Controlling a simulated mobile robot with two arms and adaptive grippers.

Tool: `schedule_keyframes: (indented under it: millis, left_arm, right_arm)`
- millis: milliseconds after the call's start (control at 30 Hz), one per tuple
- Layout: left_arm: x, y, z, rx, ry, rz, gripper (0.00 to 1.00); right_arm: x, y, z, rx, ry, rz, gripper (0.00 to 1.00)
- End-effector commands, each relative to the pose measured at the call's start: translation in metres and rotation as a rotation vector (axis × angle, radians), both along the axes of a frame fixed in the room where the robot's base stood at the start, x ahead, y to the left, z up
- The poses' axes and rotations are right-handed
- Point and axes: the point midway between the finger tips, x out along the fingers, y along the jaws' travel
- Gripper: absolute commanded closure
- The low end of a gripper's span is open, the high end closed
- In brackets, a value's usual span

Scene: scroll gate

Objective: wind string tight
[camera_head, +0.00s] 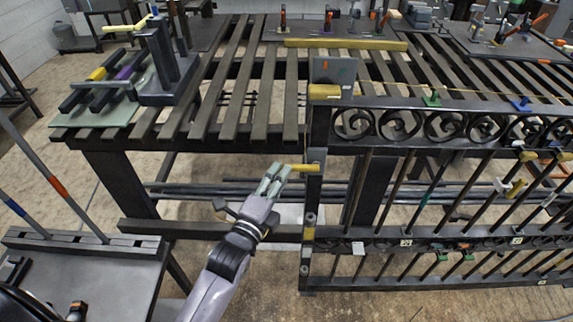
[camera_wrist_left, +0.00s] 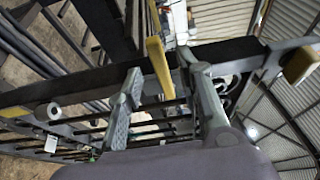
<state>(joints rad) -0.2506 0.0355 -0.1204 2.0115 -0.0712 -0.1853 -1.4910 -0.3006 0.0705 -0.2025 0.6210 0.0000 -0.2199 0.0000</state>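A thin yellow string (camera_head: 470,92) runs along the top of the black scroll gate (camera_head: 312,220), to the right from a yellow block (camera_head: 324,91) on its top left corner. A short yellow bar (camera_head: 303,168) sticks out left from the gate's left post. My left gripper (camera_head: 277,168) is at the bar's free end. In the left wrist view the yellow bar (camera_wrist_left: 155,58) lies between the two spread fingers (camera_wrist_left: 160,72), with gaps to the sides. Whether a finger touches it is unclear.
A slatted dark workbench (camera_head: 250,90) stands behind the gate, with a yellow beam (camera_head: 345,44) on it. A dark clamp stand (camera_head: 165,60) is at its left end. A low grey rack (camera_head: 80,245) stands at the left. Floor is open between rack and gate.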

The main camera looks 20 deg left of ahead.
Motion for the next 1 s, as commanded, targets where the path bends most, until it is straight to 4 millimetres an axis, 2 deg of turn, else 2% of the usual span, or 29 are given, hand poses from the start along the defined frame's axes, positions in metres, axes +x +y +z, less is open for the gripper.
schedule_keyframes:
  millis: [100, 300, 667, 1000]
  left_arm:
    - [0.021, -0.003, 0.001, -0.001, -0.001, 0.001, 0.67]
    - [0.041, -0.005, 0.0, -0.001, 0.001, 0.001, 0.67]
    - [0.044, -0.005, 0.0, 0.0, 0.0, 0.0, 0.67]
    - [0.044, -0.005, 0.0, -0.001, 0.0, 0.0, 0.9]
  right_arm:
    - [-0.001, 0.0, 0.003, 0.0, 0.001, 0.001, 0.63]
    - [-0.001, -0.005, 0.005, -0.005, 0.001, 0.002, 0.63]
    - [-0.001, -0.011, 0.005, -0.013, 0.001, 0.001, 0.63]
    - [-0.001, -0.011, 0.005, -0.013, 0.001, 0.0, 0.63]
